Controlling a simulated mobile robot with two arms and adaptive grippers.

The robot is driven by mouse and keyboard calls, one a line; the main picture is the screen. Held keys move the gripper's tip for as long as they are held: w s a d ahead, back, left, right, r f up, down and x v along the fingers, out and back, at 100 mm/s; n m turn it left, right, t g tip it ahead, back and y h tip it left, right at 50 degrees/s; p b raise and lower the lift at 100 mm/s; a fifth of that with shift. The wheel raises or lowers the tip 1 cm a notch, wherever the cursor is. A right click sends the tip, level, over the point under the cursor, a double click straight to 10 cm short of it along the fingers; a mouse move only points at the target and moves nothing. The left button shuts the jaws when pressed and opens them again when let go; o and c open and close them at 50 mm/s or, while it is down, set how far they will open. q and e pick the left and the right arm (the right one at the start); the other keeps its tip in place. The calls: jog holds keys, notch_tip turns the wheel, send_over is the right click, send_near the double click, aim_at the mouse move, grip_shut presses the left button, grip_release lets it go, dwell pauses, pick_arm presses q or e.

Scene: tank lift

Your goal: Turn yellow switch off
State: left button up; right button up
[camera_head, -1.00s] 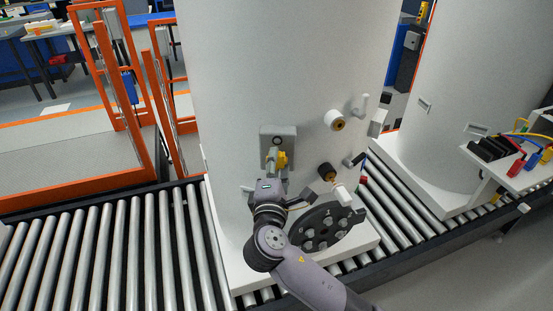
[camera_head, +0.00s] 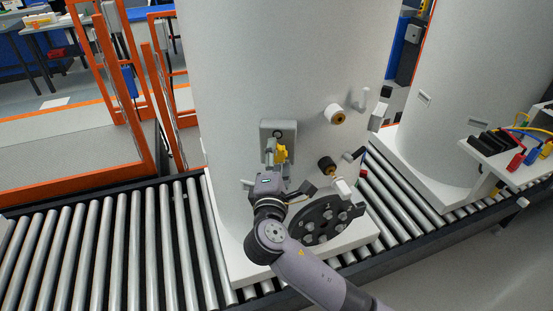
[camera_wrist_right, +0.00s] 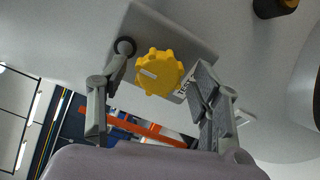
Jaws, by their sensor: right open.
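The yellow switch (camera_head: 281,153) is a round notched knob on a grey plate (camera_head: 287,130) on the front of the white tank (camera_head: 235,90). In the right wrist view the yellow switch (camera_wrist_right: 165,75) faces me, with a pale mark pointing left. My right gripper (camera_head: 276,164) is open just in front of the switch. In the right wrist view its two fingers (camera_wrist_right: 162,75) stand either side of the knob, with visible gaps in the picture. I cannot tell the depth. My left gripper is out of view.
Round black-and-brass fittings (camera_head: 335,114) and a dark round flange (camera_head: 325,222) stick out of the tank near my right arm. A roller conveyor (camera_head: 110,245) runs beneath. A second tank (camera_head: 470,90) and a shelf with coloured cables (camera_head: 510,150) stand at the right.

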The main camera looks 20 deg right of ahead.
jog(key=v, duration=1.2)
jog(key=shift+f, duration=0.1)
